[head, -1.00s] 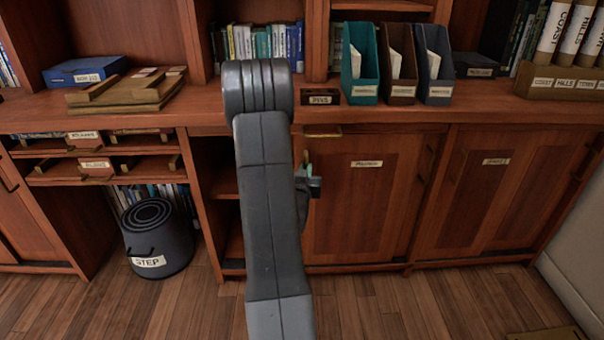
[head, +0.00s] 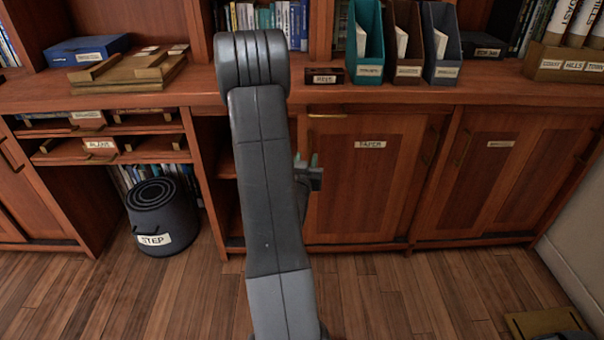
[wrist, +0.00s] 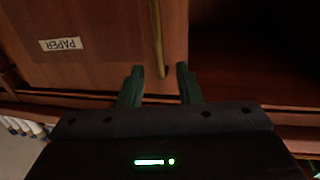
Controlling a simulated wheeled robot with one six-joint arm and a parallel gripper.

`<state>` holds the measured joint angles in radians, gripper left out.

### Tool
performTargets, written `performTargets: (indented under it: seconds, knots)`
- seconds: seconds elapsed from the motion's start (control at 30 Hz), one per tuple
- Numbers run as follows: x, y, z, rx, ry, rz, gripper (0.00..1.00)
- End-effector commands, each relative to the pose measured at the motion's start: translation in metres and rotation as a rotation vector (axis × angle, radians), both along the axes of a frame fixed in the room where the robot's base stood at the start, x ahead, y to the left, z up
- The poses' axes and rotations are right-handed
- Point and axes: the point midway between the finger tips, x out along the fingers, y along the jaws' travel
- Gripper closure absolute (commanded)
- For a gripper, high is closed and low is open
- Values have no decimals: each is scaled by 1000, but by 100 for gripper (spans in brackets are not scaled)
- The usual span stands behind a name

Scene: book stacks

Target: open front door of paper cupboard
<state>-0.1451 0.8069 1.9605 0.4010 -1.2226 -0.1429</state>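The paper cupboard's front door (head: 338,190) is a reddish wooden panel with a pale label (head: 370,144). It looks shut. In the wrist view the door (wrist: 90,65) shows upside down with its PAPER label (wrist: 60,44). A thin brass bar handle (wrist: 158,35) runs along the door edge beside a dark open compartment. My gripper (wrist: 160,69) is open, and the handle's end lies in the picture between its fingertips. I cannot tell whether they touch it. In the head view my gripper (head: 306,160) is at the door's left edge, partly hidden by my arm.
A second labelled door (head: 500,180) is to the right. An open compartment (head: 222,165) is left of the paper door. A dark step stool (head: 162,212) stands on the floor at left. File holders (head: 405,45) stand on the counter.

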Motion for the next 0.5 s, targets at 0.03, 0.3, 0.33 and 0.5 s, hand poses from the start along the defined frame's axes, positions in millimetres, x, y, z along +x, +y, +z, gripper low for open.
performTargets:
  seconds: [0.03, 0.3, 0.33, 0.5]
  knots:
    - [-13, 4, 1, -1, 3, 3, 68]
    - [-65, 16, 0, -1, 3, 2, 68]
    - [-69, 17, 0, -1, 2, 3, 68]
    - [-82, 19, 0, -1, 0, 0, 68]
